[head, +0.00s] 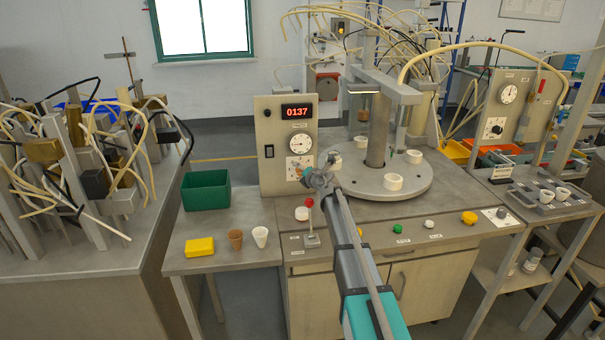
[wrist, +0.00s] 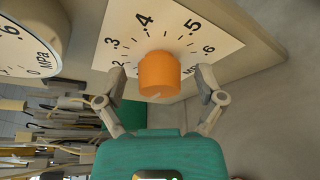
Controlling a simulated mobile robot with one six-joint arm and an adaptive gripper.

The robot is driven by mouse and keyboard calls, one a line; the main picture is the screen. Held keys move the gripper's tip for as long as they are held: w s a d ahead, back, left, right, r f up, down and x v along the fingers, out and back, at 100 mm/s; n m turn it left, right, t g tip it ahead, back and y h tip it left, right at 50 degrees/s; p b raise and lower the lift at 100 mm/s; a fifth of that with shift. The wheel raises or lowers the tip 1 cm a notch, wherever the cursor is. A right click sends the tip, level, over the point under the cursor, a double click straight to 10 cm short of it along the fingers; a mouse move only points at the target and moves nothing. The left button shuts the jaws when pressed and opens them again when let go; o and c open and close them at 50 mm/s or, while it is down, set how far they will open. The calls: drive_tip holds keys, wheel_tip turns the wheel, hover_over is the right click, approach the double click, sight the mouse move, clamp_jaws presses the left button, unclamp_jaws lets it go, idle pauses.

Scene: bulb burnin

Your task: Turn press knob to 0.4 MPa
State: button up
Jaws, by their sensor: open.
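The orange press knob (wrist: 159,74) sits on a white scale plate (wrist: 187,30) with marks from .2 to .6 in the wrist view. The .4 mark is above the knob there. A small pale mark shows near the knob's lower front edge, and I cannot tell the setting. My gripper (wrist: 157,88) is open, with one finger on each side of the knob and visible gaps. In the head view my gripper (head: 311,178) is at the panel's scale plate (head: 296,162) and mostly hides the knob. A round MPa gauge (wrist: 22,45) is cut off at left.
The panel (head: 272,112) also carries a red display (head: 296,111) reading 0137 and a black switch (head: 269,151). A turntable (head: 410,190) with white cups is to the right. A red-topped lever (head: 310,222) stands in front. A green bin (head: 205,190) is at left.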

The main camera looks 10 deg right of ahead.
drive_tip(key=c, duration=1.1)
drive_tip(key=shift+d, duration=0.15)
drive_tip(key=shift+c, duration=0.2)
